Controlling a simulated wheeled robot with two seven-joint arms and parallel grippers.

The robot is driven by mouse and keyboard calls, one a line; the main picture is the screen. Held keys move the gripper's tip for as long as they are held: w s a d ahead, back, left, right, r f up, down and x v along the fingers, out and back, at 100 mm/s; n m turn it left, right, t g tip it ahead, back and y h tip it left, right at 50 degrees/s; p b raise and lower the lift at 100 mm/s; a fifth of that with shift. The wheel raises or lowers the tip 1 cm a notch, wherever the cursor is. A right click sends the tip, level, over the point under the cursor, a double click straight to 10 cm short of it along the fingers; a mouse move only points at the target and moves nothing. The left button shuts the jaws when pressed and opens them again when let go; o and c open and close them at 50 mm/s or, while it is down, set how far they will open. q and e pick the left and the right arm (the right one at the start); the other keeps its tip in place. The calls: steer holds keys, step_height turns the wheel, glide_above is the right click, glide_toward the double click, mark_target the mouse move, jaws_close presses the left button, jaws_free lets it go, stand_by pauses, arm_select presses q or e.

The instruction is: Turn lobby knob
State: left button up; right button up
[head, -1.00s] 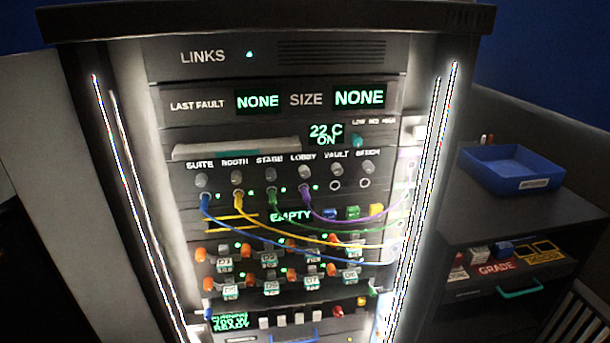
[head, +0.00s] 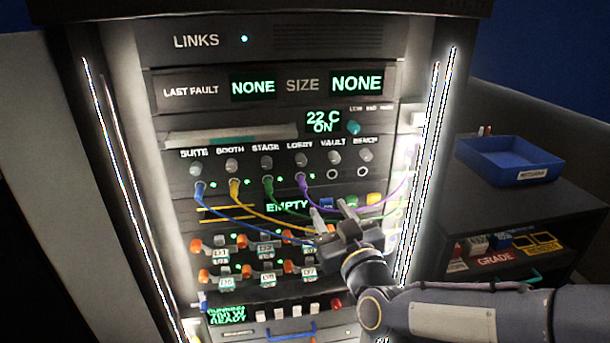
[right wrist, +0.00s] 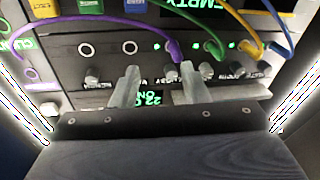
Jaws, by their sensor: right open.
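The lobby knob (head: 301,159) is a small grey knob under the LOBBY label, in the row of knobs on the rack front. A purple cable (head: 304,184) is plugged in below it. My right gripper (head: 331,210) is open and empty, in front of the rack, lower and slightly right of the lobby knob. In the right wrist view the panel appears upside down, and the lobby knob (right wrist: 172,74) shows between the two open fingers (right wrist: 159,70). I cannot tell any contact. My left gripper is not in view.
Neighbouring knobs are the stage knob (head: 267,161) and the vault knob (head: 334,157). Blue (head: 225,215), yellow and green cables sag across the panel near my right gripper. A blue tray (head: 510,160) stands on a cabinet at the right.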

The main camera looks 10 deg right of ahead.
mark_target(303, 164)
steer(key=w+a+r+t, duration=0.1)
steer(key=w, duration=0.1)
steer(key=w+a+r+t+p, duration=0.1)
steer(key=w+r, duration=0.1)
steer(key=w+a+r+n+t+p, duration=0.1)
steer(key=w+r, duration=0.1)
steer(key=shift+w+a+r+h, duration=0.1)
steer(key=shift+w+a+h, duration=0.15)
steer(key=shift+h, duration=0.05)
steer(key=shift+w+r, duration=0.15)
steer(key=shift+w, duration=0.5)
jaws_close()
